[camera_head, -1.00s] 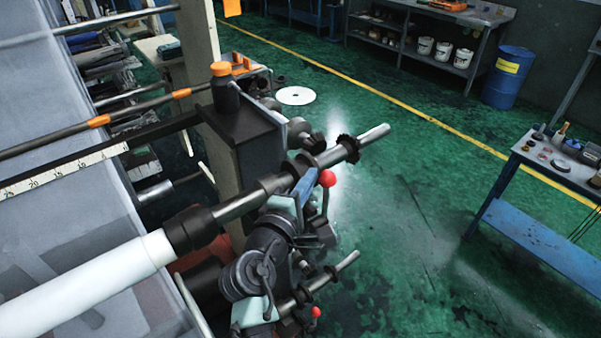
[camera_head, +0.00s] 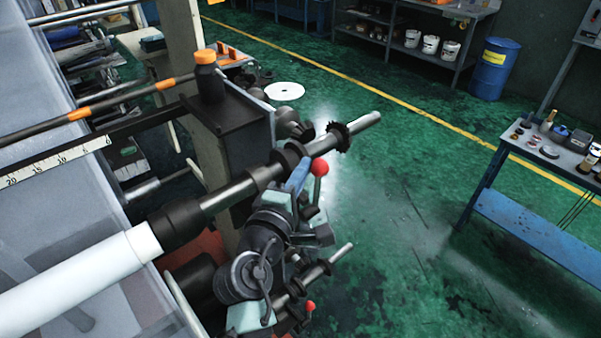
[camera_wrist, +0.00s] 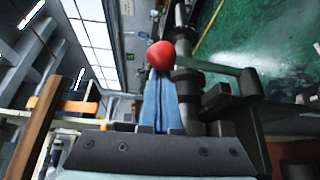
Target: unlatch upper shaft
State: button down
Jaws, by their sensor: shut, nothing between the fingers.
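The upper shaft (camera_head: 225,197) is a metal bar that runs from a white roll (camera_head: 80,275) through black collars to a bare end at the upper right. A red-knobbed lever (camera_head: 319,167) stands upright just below the shaft, near its outer collar. My gripper (camera_head: 301,172), with blue fingers, is shut and empty just left of the knob. In the wrist view the red knob (camera_wrist: 160,54) appears at the tips of my shut blue fingers (camera_wrist: 157,85). I cannot tell whether they touch. Part of the lever's mount is hidden behind my arm.
A lower shaft (camera_head: 325,265) with its own red knob (camera_head: 310,306) lies below my arm. A dark housing (camera_head: 240,125) with an orange-capped bottle (camera_head: 206,75) stands behind the upper shaft. Open green floor lies to the right, up to a blue workbench (camera_head: 540,230).

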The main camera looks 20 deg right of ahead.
aim_at(317, 189)
jog(key=s+m+b, duration=0.1)
jog(key=b, duration=0.2)
jog(key=s+d+f+m+t+b, duration=0.1)
jog(key=b, duration=0.1)
jog(key=s+m+h+b, duration=0.1)
jog(key=b, duration=0.2)
jog(key=shift+s+d+f+b, duration=0.2)
jog(key=shift+s+f+b, duration=0.05)
jog(key=shift+f+b, duration=0.1)
jog(key=s+d+f+m+g+h+b, duration=0.1)
jog(key=s+f+m+h+b, duration=0.5)
jog(key=b, duration=2.3)
jog(key=s+d+m+h, duration=0.1)
jog(key=m, duration=0.6)
jog(key=shift+s+d+f+b, duration=0.2)
jog(key=shift+d+f+b, duration=0.05)
jog(key=shift+d+b, duration=0.1)
